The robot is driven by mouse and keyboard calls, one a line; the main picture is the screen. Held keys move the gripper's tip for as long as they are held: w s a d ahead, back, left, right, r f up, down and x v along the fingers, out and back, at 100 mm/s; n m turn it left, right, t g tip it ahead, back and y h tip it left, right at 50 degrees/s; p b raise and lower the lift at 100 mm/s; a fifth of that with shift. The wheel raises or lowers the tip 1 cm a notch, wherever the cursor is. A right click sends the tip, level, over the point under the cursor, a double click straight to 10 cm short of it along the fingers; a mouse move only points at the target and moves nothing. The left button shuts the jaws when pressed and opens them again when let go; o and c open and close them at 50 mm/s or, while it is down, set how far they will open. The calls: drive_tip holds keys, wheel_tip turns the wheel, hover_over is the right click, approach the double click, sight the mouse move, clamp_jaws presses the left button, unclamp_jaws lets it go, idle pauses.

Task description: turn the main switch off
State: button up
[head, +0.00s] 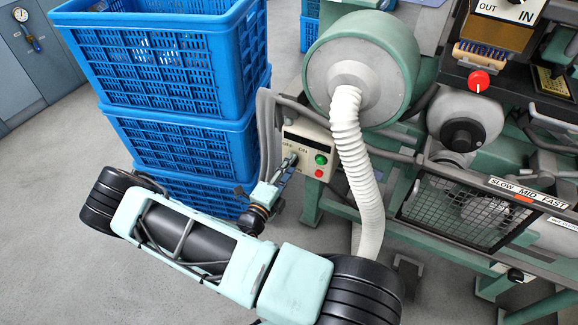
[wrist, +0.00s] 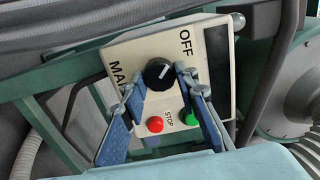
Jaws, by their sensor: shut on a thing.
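The main switch is a round black knob (wrist: 159,74) on a pale control box (wrist: 215,30), which also shows in the head view (head: 309,138). The words OFF and MA, the latter partly covered, are printed beside the knob. A short white mark on the knob slants up and right, roughly towards OFF in the wrist view. My gripper (wrist: 157,82) has its fingers on both sides of the knob and is shut on it. In the head view my gripper (head: 286,168) is at the box's left part and hides most of the knob.
A red button (wrist: 155,125) and a green button (wrist: 191,117) sit close to the fingers. Stacked blue crates (head: 185,140) stand left of the box. A white ribbed hose (head: 347,130) hangs right of it from a green housing (head: 395,60).

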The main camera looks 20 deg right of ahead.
drive_tip(key=o, duration=1.1)
drive_tip(key=v, duration=1.2)
drive_tip(key=shift+s, duration=0.1)
